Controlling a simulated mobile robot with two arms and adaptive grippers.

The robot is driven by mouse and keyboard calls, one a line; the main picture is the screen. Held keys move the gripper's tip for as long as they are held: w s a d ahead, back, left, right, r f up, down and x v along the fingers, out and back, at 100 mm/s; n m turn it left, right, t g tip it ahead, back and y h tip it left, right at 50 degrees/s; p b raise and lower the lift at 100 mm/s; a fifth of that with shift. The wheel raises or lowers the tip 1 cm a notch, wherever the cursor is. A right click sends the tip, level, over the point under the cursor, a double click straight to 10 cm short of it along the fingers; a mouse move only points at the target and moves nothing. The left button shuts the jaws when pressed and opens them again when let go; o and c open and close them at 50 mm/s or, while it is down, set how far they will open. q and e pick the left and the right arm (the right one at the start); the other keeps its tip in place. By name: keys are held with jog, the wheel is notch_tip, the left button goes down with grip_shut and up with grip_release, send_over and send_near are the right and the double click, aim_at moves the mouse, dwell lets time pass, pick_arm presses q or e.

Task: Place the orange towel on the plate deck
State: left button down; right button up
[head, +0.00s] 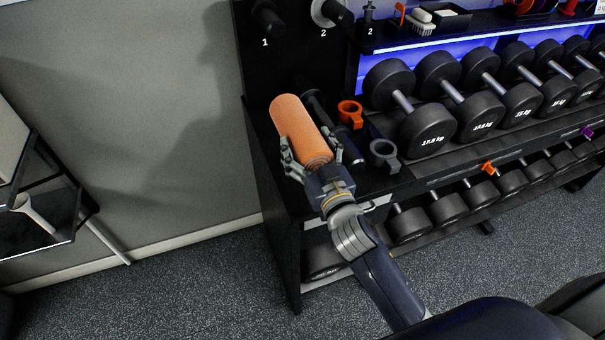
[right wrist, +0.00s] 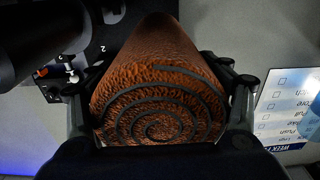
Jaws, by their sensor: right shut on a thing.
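The orange towel (head: 297,124) is a tight roll, held in my right gripper (head: 310,152) with one finger on each side. In the right wrist view, the towel (right wrist: 158,100) shows its spiral end between the fingers. In the head view the roll is over the left part of the black plate deck (head: 373,184), at the left end of the dumbbell rack. I cannot tell whether the towel touches the deck; the roll and gripper hide part of it. My left gripper is not in view.
Right of the towel on the deck are a black bar-like handle (head: 347,148), an orange collar (head: 350,113) and a grey collar (head: 384,155). Dumbbells (head: 425,127) fill the rack to the right. A grey wall (head: 160,110) is on the left.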

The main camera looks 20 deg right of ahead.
notch_tip(320, 180, down, 5)
jog(key=shift+a+b, duration=0.1)
jog(key=shift+b, duration=0.3)
notch_tip(320, 180, down, 3)
jog(key=shift+f+b, duration=0.15)
jog(key=shift+b, duration=0.25)
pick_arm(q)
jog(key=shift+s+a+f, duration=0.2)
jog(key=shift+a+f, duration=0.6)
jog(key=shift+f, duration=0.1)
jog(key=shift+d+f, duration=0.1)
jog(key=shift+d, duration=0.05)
pick_arm(e)
jog(key=o, duration=1.3)
jog(key=shift+f, duration=0.15)
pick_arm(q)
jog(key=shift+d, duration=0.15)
